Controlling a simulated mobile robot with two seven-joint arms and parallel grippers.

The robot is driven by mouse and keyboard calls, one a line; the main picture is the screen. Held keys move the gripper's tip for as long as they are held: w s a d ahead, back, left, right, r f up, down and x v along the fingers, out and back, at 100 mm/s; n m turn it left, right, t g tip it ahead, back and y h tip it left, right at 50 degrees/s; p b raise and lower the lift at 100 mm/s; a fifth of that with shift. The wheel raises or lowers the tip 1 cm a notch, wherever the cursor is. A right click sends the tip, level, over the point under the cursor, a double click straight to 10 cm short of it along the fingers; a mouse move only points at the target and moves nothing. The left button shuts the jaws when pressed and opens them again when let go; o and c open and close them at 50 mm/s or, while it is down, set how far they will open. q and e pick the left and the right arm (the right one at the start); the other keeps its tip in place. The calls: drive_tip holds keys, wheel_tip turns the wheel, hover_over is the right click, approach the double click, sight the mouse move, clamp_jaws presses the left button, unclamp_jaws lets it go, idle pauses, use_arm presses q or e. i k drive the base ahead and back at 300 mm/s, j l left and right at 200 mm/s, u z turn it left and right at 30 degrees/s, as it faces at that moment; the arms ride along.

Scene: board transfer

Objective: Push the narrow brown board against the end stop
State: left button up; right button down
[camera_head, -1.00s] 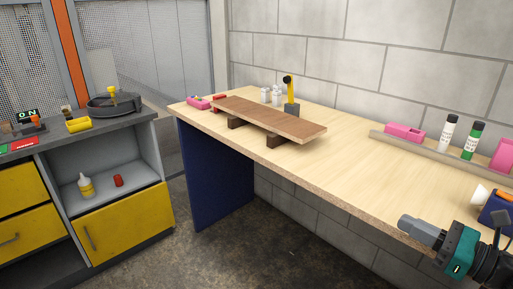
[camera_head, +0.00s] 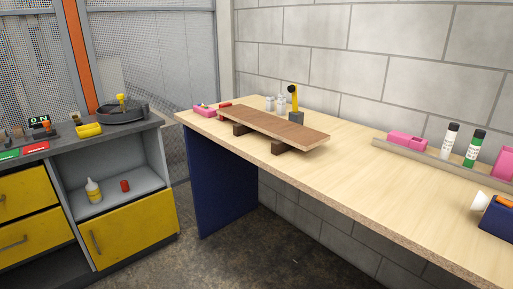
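The narrow brown board (camera_head: 272,126) lies flat across two dark wooden blocks, the left block (camera_head: 242,130) and the right block (camera_head: 283,147), on the light wood workbench (camera_head: 350,176). It runs from the far left toward the middle of the bench. A small red piece (camera_head: 225,105) sits by its far left end; I cannot tell whether it is the end stop or whether the board touches it. A yellow and black upright device on a grey base (camera_head: 297,115) stands behind the board. Neither of my grippers is in view.
A pink item (camera_head: 204,112) lies at the bench's far left corner. Small grey-white containers (camera_head: 276,103) stand behind the board. A ledge (camera_head: 420,153) at the back right holds pink bins and bottles. A blue box (camera_head: 497,216) is at right. The bench front is clear.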

sight(306, 139)
drive_tip(key=i+j+z, duration=0.3)
drive_tip(key=j, duration=0.35)
drive_tip(key=i+j+z, duration=0.1)
drive_tip(key=i+j, duration=0.2)
drive_tip(key=i+j+z, duration=0.15)
drive_tip(key=j, duration=0.3)
drive_tip(key=i+j+z, duration=0.15)
drive_tip(key=j, duration=0.25)
drive_tip(key=i+j+z, duration=0.15)
drive_tip(key=j, duration=0.25)
drive_tip(key=i+j+z, duration=0.1)
drive_tip(key=j, duration=0.3)
drive_tip(key=j+z, duration=0.15)
drive_tip(key=j, duration=0.3)
drive_tip(key=i, duration=0.05)
